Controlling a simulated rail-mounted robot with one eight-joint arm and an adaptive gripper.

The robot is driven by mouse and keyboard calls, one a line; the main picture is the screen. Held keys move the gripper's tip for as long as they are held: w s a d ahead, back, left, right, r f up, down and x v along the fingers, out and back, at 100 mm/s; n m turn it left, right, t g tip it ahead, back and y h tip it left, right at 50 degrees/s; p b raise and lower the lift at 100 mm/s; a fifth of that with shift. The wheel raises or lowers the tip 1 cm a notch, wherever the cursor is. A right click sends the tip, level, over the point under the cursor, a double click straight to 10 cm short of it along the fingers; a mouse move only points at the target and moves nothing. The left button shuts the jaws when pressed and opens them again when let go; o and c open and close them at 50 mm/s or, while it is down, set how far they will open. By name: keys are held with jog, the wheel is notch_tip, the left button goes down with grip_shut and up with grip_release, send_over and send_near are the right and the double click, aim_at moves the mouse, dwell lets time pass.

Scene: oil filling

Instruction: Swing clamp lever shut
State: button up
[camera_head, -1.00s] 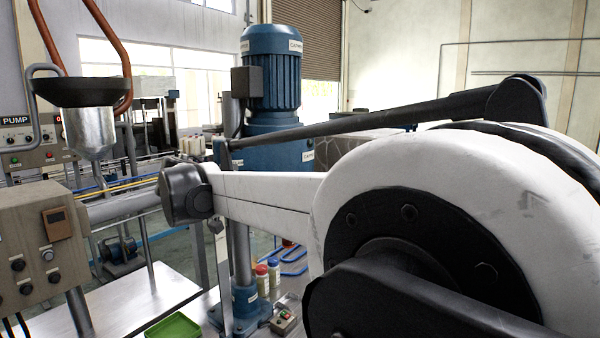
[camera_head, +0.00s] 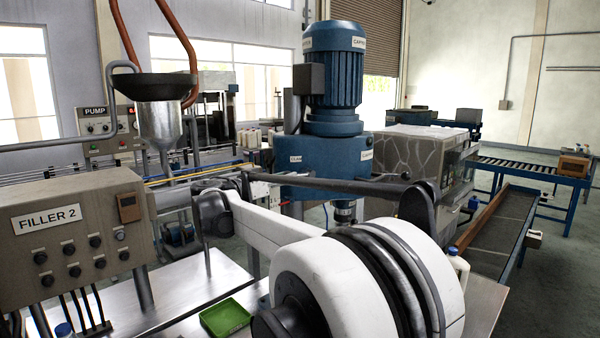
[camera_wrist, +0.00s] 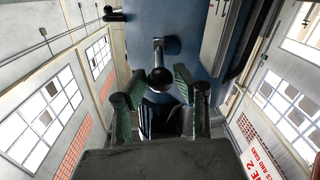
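The clamp lever, a short rod with a round black knob (camera_wrist: 158,82), shows in the wrist view against a blue machine face (camera_wrist: 188,20). Its rod runs up to a dark mount on that face. My gripper (camera_wrist: 159,76) has its two green-padded fingers spread to either side of the knob, with visible gaps on both sides. I cannot tell whether the knob is level with the fingertips or beyond them. In the head view my white arm hides the gripper, and I cannot make out the lever there.
A blue capping machine (camera_head: 322,160) stands mid-scene in the head view. The Filler 2 control box (camera_head: 75,235) and a metal funnel (camera_head: 157,125) are at left. A green tray (camera_head: 205,322) lies on the steel table. A conveyor (camera_head: 530,172) is at right, with open floor beyond.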

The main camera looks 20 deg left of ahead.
aim_at(299, 175)
jog(key=shift+p+x, duration=0.5)
jog(key=shift+x, duration=2.5)
grip_shut()
